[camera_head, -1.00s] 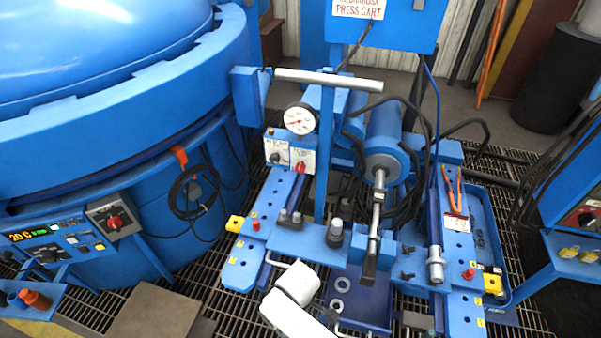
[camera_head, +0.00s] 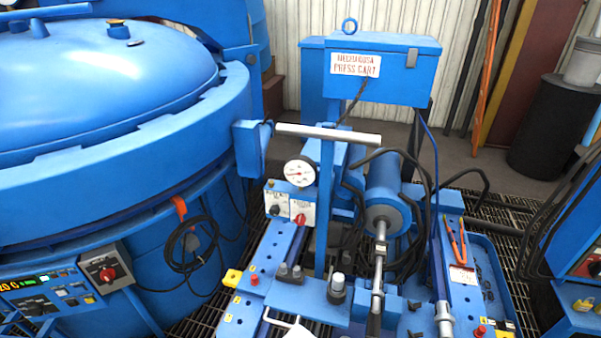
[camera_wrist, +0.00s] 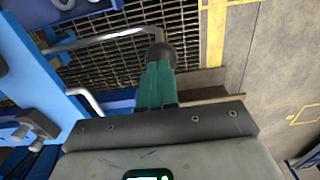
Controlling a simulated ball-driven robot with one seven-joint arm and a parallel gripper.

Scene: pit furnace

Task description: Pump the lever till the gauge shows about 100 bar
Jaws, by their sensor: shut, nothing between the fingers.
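The pressure gauge (camera_head: 300,172) is a round white dial with a red needle on the press cart; its reading is too small to tell. A silver crossbar (camera_head: 328,135) tops an upright blue post beside it. I cannot tell for sure which part is the pump lever. In the wrist view, my gripper (camera_wrist: 157,68) has green fingers and is shut and empty. A dark rounded shape shows at its fingertips. A bent metal rod (camera_wrist: 95,42) runs up close to that shape; contact cannot be told. In the head view the fingertips are out of sight below the frame.
A blue cylinder (camera_head: 384,200) with a silver rod (camera_head: 379,258) lies along the press cart (camera_head: 258,270). A large blue furnace vessel (camera_head: 130,170) stands at the left. Orange-handled pliers (camera_head: 456,242) lie at the right. Floor grating (camera_wrist: 115,50) shows below the gripper.

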